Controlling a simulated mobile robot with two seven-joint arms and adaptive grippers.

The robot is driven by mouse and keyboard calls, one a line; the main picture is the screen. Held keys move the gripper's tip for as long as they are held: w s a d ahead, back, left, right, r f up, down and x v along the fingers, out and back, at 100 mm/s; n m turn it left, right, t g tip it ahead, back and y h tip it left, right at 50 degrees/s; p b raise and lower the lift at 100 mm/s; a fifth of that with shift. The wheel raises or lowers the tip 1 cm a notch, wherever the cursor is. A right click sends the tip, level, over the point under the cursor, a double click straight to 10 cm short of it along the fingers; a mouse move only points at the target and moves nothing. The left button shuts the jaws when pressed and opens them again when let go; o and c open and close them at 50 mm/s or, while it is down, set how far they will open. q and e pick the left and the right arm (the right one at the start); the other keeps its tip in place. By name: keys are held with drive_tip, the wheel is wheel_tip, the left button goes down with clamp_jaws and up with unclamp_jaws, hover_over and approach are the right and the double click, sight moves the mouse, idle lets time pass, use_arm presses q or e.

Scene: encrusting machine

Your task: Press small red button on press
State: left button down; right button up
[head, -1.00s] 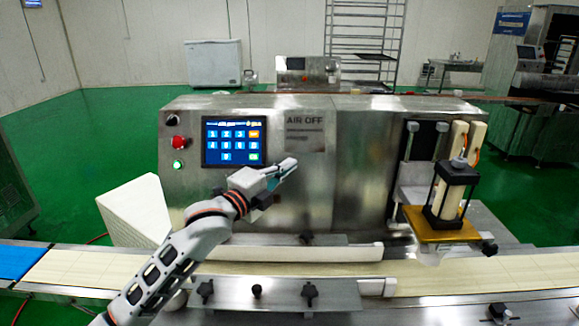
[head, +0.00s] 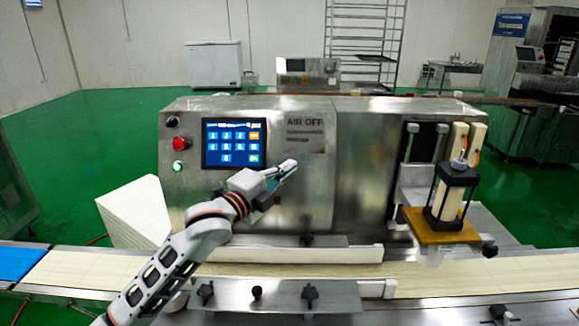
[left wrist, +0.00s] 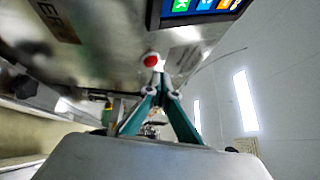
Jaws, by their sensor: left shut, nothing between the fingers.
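The steel machine (head: 360,150) stands ahead with a lit touch screen (head: 233,143) on its front. A red knob (head: 180,143) is left of the screen. My left gripper (head: 290,164) is shut and empty in front of the panel, below the AIR OFF plate (head: 305,138). In the left wrist view, a small red round button (left wrist: 151,60) shows close beyond the tips of my left gripper (left wrist: 160,78); I cannot tell whether they touch. That red button does not show in the head view near the fingertips. My right gripper is not in view.
A green lit button (head: 178,167) sits below the red knob. A black-framed unit (head: 452,193) on a yellow plate stands at the right. A conveyor (head: 80,268) runs across the front. A white stack (head: 135,212) stands at the left.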

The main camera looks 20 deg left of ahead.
use_arm(q)
drive_tip(key=shift+w, duration=0.15)
drive_tip(key=shift+w+a+f, duration=0.1)
drive_tip(key=shift+w+f, duration=0.1)
drive_tip(key=shift+w, duration=0.05)
drive_tip(key=shift+w+a+f, duration=0.1)
drive_tip(key=shift+w+f, duration=0.05)
drive_tip(key=shift+w, duration=0.15)
idle(1.3)
drive_tip(key=shift+p, duration=0.3)
drive_tip(key=shift+s+d+r+p, duration=0.2)
drive_tip(key=shift+s+r+p, duration=0.1)
drive_tip(key=shift+s+p, duration=0.4)
